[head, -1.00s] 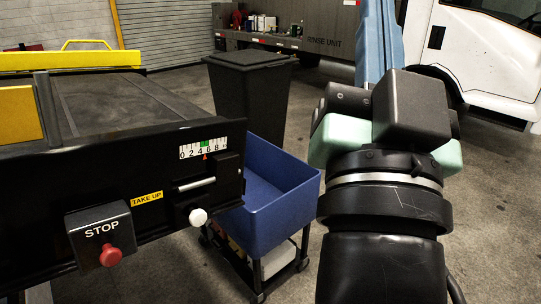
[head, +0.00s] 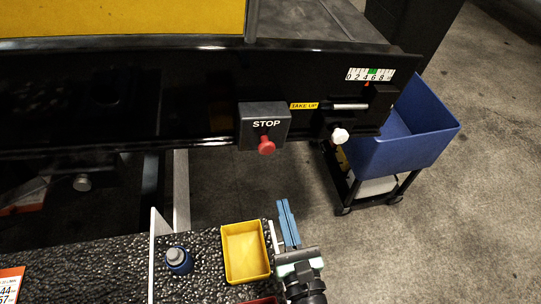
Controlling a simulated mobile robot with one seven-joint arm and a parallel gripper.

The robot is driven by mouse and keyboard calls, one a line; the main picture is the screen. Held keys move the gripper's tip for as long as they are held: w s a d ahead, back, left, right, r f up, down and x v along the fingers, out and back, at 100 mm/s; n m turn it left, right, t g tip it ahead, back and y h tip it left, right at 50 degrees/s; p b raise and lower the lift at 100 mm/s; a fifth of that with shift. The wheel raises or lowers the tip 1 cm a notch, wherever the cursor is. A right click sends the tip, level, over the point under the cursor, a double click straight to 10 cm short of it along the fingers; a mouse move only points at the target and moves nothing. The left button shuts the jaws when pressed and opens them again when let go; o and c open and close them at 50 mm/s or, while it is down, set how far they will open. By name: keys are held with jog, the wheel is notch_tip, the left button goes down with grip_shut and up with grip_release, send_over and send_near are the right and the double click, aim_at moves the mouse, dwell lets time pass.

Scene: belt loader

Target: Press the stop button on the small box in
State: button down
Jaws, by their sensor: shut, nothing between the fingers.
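The small dark STOP box (head: 264,126) is fixed to the black side rail of the belt loader, near the middle of the head view. Its red button (head: 266,145) sticks out on a stem below the white STOP lettering. My gripper (head: 284,203) has blue fingers and is shut and empty. It shows below the box and slightly right of it, apart from the button, with its fingers pointing up the picture. Nothing hides the button.
A white knob (head: 340,136) and a scale (head: 370,75) sit right of the box. A blue cart (head: 410,140) stands further right.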

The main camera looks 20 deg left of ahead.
aim_at(267, 149)
jog(key=p+x, duration=0.2)
jog(key=x, duration=1.1)
jog(key=shift+r, duration=0.1)
jog(key=shift+b+x, duration=0.55)
jog(key=shift+x, duration=0.4)
jog(key=shift+a+r, duration=0.1)
jog(key=shift+r, duration=0.1)
